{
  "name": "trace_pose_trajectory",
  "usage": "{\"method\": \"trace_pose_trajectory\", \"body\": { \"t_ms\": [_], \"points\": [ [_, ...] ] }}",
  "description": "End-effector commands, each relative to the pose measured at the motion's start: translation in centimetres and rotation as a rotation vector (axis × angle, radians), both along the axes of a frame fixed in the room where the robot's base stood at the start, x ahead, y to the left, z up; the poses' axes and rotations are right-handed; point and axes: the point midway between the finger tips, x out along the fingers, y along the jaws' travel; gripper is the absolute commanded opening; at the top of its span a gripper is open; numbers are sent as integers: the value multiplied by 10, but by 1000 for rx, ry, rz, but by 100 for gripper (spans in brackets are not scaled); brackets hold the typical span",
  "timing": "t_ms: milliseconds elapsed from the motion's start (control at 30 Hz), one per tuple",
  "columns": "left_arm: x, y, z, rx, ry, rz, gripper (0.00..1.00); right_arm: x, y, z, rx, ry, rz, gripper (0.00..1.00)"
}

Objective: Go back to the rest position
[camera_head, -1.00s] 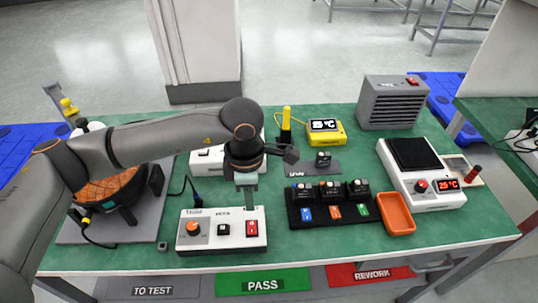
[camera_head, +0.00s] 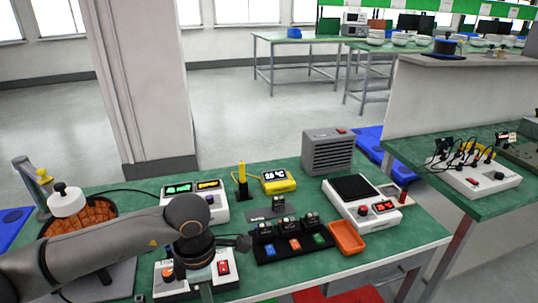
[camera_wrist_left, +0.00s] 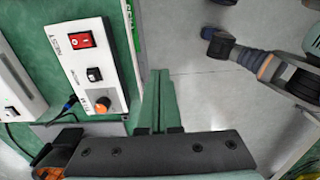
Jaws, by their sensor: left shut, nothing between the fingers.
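My left arm comes in from the left in the head view, low over the front left of the green bench, with its wrist above the white switch box (camera_head: 224,268). My left gripper shows in the left wrist view (camera_wrist_left: 161,78). Its two fingers are shut together with nothing between them, beside the box's end and near the bench edge, over the grey floor.
The bench holds a black socket tray (camera_head: 268,255), an orange tray (camera_head: 346,238), a white hot-plate unit (camera_head: 362,219), a grey heater box (camera_head: 328,153) and a yellow meter (camera_head: 279,181). A second bench (camera_head: 398,150) stands at right. Open floor lies between the benches.

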Motion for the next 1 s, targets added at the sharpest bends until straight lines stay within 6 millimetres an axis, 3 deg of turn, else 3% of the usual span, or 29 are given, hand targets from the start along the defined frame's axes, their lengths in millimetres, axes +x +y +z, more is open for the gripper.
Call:
{"method": "trace_pose_trajectory", "body": {
  "t_ms": [133,267,433,567,700,800,867,967,1000],
  "points": [
    [-41,-58,-13,-248,154,-2,0,0,0,3,0,0,0,0],
    [-78,-112,-7,-504,311,37,0,1,0,6,-1,-1,1,0],
    [-117,-178,33,-904,572,190,0,1,0,11,0,-2,1,0],
    [-119,-209,81,-1229,794,410,0,0,0,14,-1,-1,1,0],
    [-89,-209,119,-1533,1017,737,0,0,0,18,-1,-1,1,0],
    [-56,-191,126,-1709,1163,1028,0,0,0,21,0,-1,0,0],
    [-35,-174,119,-1796,1240,1223,0,0,0,23,0,-1,0,0],
    [-6,-137,90,-1899,1352,1585,0,0,0,25,0,-1,0,0],
    [2,-120,72,-1924,1390,1742,0,0,0,26,0,-1,0,0]
  ]
}}
